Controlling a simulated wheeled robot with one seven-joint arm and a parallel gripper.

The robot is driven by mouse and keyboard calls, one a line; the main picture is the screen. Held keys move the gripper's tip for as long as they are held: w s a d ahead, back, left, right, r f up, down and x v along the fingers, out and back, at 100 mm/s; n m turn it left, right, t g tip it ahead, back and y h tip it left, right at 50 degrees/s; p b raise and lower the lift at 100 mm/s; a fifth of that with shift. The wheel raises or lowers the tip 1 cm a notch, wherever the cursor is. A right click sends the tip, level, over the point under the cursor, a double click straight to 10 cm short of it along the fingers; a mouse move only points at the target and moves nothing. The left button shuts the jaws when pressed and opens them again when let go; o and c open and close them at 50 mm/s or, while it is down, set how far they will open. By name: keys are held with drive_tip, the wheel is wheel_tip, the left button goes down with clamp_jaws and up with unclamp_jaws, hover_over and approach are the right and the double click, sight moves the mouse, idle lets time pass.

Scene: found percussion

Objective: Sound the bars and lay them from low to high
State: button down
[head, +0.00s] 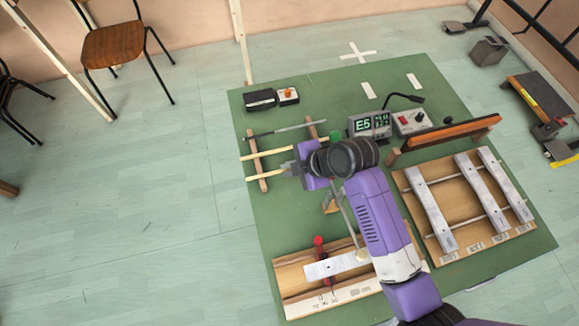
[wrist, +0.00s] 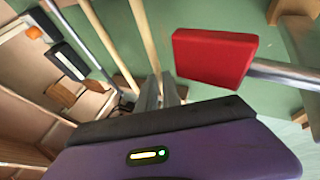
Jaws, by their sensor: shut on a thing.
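My gripper (head: 287,169) is shut on a pale wooden stick (head: 262,176) at the mallet rack; the stick also runs into the fingers in the wrist view (wrist: 145,35). A second wooden stick (head: 265,154) lies beside it, with a green ball (head: 335,136) past my wrist. A thin shaft with a cream head (head: 361,255) shows below my wrist; its upper end is hidden. Three metal bars, including the left one (head: 430,208), lie across the right-hand wooden frame (head: 460,252).
A red block (wrist: 213,58) on a metal rod is close in the wrist view. A lit display box (head: 370,125), a control box (head: 411,121) and a raised brown beam (head: 445,135) stand behind my arm.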

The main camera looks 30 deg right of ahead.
drive_tip(key=c, duration=1.5)
unclamp_jaws()
drive_tip(key=shift+o, duration=0.2)
drive_tip(key=v, duration=0.8)
